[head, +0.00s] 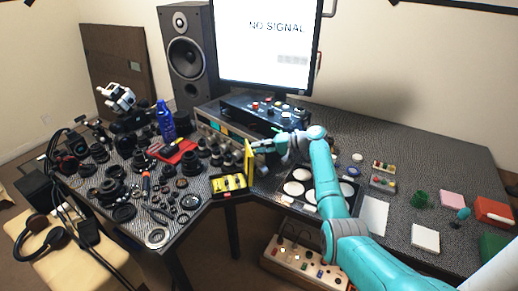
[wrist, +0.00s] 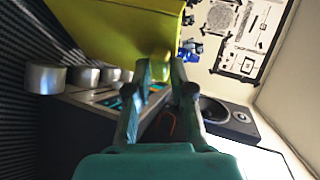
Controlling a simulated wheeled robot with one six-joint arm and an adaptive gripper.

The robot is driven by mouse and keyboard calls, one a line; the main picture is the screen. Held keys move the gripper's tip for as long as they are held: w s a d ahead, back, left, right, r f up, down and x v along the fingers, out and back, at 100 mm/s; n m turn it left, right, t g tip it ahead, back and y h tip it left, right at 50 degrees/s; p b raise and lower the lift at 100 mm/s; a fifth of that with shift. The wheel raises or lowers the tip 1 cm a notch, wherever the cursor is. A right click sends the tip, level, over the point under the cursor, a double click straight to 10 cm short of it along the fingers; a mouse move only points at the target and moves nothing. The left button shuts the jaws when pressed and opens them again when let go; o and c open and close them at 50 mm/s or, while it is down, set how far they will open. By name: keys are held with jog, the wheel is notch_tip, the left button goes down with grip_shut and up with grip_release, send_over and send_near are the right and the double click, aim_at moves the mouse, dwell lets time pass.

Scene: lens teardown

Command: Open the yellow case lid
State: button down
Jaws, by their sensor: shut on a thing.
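My gripper (head: 256,147) is at the upper part of the lid, reaching in from the right. In the wrist view the lid (wrist: 115,28) fills the upper left, and the fingers of my gripper (wrist: 158,72) are shut on its edge. The exact contact is partly hidden by the fingers.
Several lens parts (head: 185,170) crowd the desk left of the case. A tray with round white discs (head: 300,180) lies to the right, under my arm. An equipment panel (head: 262,108) and a monitor (head: 265,50) stand behind. A white sheet (head: 374,215) lies farther right.

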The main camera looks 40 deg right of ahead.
jog(key=c, duration=1.1)
grip_release()
jog(key=shift+a+f, duration=0.15)
jog(key=shift+f, duration=0.7)
jog(key=shift+r, duration=0.3)
jog(key=v, duration=1.2)
jog(key=shift+r, duration=0.1)
